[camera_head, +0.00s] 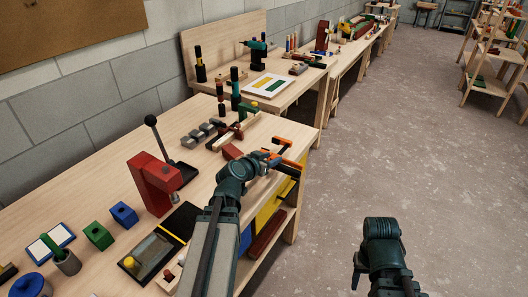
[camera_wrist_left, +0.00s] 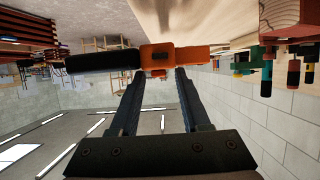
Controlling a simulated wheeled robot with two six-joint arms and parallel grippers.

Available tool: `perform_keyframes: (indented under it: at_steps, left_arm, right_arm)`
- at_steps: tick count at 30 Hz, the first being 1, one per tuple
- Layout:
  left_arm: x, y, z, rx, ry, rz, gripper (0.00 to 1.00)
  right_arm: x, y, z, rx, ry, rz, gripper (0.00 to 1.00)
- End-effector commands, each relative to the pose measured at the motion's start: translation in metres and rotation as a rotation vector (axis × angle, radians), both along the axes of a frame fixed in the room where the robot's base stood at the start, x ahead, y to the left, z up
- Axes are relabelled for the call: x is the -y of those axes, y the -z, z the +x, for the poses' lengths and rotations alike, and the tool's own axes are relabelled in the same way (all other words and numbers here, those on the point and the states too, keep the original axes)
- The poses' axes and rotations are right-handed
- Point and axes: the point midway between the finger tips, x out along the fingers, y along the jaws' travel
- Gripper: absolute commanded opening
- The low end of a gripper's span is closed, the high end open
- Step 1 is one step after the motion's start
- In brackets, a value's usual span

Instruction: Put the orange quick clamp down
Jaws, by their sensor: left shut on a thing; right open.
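The orange quick clamp (camera_head: 290,148) is at the tip of my left gripper (camera_head: 268,158), near the right edge of the front workbench. In the left wrist view the clamp's orange body (camera_wrist_left: 188,57) lies across the fingertips of my left gripper (camera_wrist_left: 160,74), which is shut on it. Its black handle (camera_wrist_left: 102,62) sticks out to the left. I cannot tell whether the clamp touches the bench. My right gripper (camera_head: 358,268) is low at the right over the floor, apart from the bench. Its fingers hardly show, and it holds nothing visible.
On the front workbench (camera_head: 105,165) stand a red press (camera_head: 155,183), a green block (camera_head: 98,235) and a blue block (camera_head: 124,214). A red block (camera_head: 232,151) lies left of the clamp. Bare wood shows around the press. Open floor (camera_head: 430,170) lies to the right.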

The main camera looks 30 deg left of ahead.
Motion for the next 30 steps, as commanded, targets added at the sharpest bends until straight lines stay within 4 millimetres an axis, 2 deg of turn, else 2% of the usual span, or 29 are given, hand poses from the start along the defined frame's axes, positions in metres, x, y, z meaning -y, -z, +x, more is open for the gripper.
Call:
perform_keyframes:
  at_steps: [11,14,22,25,30]
  left_arm:
    - [0.009,-0.004,-0.007,0.002,-0.002,0.000,0.00]
    - [0.009,-0.014,-0.007,0.002,-0.002,0.000,0.00]
    - [0.009,-0.060,-0.007,0.001,-0.002,0.000,0.00]
    - [0.009,-0.065,-0.007,0.001,-0.002,0.000,0.00]
    - [0.009,-0.062,-0.007,0.001,-0.002,0.000,0.00]
  right_arm:
    - [0.000,-0.004,0.000,0.000,0.000,0.000,0.50]
    - [0.000,-0.014,0.000,0.000,0.000,0.000,0.50]
    - [0.000,-0.060,0.000,0.000,0.000,0.000,0.50]
    - [0.000,-0.065,0.000,0.000,0.000,0.000,0.50]
    - [0.000,-0.061,0.000,0.000,0.000,0.000,0.50]
